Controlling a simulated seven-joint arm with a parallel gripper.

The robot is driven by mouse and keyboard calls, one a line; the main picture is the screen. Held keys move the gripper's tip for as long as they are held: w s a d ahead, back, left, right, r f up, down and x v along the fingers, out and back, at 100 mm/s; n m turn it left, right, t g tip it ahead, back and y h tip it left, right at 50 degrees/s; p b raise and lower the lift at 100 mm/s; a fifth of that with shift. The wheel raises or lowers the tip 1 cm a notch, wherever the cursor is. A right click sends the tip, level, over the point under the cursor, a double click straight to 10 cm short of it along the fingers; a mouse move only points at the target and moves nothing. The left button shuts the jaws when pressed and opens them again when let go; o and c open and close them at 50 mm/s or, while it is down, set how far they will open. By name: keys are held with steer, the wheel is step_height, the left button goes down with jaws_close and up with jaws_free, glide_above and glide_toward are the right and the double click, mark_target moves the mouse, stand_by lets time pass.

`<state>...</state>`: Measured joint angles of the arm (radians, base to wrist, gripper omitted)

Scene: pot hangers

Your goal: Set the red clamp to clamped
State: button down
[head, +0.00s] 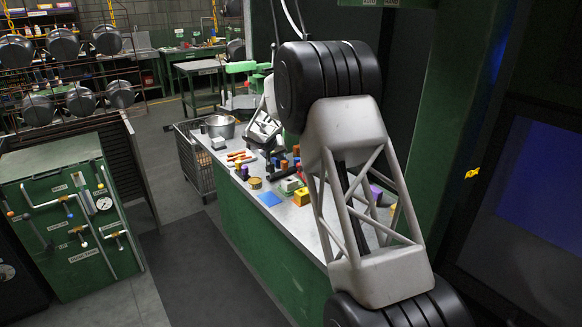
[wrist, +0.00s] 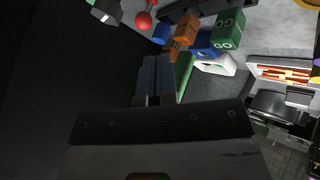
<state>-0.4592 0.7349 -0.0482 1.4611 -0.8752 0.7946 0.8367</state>
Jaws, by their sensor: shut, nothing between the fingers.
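In the wrist view my gripper (wrist: 155,75) is shut and empty, its two dark fingers side by side. A red ball-ended piece (wrist: 143,20) shows at the top of that view, beyond and slightly left of the fingertips and apart from them. It may be part of the red clamp, but too little shows to tell, and I cannot read whether it is clamped. In the head view my arm covers part of the workbench (head: 255,215), and I cannot make out my fingertips or a clear red clamp there.
In the wrist view, orange blocks (wrist: 186,27), a green lettered block (wrist: 229,27) and a white piece (wrist: 215,65) lie right of the fingers. In the head view a blue square (head: 270,199) and a metal pot (head: 219,126) sit on the bench. A green valve cabinet (head: 60,190) stands left.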

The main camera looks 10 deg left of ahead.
steer(key=shift+w+f, duration=0.1)
stand_by(0.3)
steer(key=shift+x, duration=4.85)
steer(key=shift+f, duration=0.1)
